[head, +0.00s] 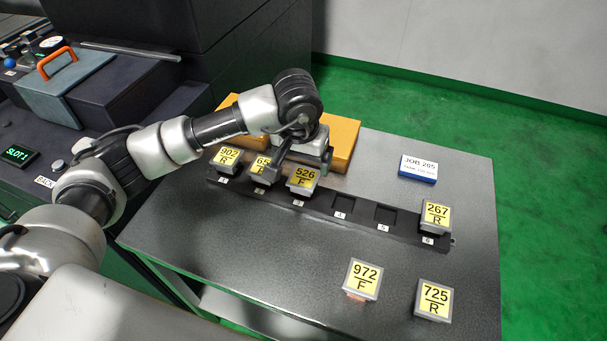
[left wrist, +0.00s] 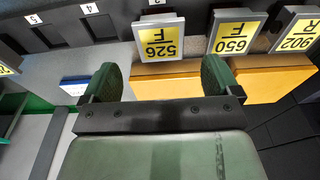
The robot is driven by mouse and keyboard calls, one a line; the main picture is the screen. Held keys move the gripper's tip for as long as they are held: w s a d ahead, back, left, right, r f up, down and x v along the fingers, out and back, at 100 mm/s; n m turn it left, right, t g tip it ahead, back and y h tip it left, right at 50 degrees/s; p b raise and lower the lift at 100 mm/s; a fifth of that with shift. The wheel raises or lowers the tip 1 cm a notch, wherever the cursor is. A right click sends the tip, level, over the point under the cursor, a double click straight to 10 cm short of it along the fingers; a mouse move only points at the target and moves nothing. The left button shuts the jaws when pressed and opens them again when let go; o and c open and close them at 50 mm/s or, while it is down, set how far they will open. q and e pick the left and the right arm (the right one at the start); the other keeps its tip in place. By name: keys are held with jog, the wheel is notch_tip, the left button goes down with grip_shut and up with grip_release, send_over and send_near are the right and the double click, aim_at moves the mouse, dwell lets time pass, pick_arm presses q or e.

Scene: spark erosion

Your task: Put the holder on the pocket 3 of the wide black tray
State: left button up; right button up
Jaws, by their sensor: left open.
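The wide black tray (head: 362,214) lies across the table with numbered pockets. A grey holder with a yellow label 526 F (head: 303,177) stands at pocket 3. In the left wrist view this holder (left wrist: 159,38) is just beyond the fingertips, between their lines. My left gripper (head: 298,155) is open and empty, on the far side of the 526 holder. Its two green fingers (left wrist: 160,72) show apart with nothing between them. Holder 902 R (head: 228,158) is at pocket 1, holder 650 F (head: 262,170) at pocket 2, partly hidden by my gripper, and holder 267 R (head: 435,215) at pocket 6.
Pockets 4 (head: 344,204) and 5 (head: 384,215) are empty. Holders 972 F (head: 362,280) and 725 R (head: 433,299) stand on the near table. Orange blocks (head: 343,140) lie behind the tray.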

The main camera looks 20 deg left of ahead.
aim_at(301, 183)
pick_arm(q)
jog(key=r, duration=0.3)
jog(key=shift+s+r, duration=0.2)
jog(key=shift+s, duration=0.05)
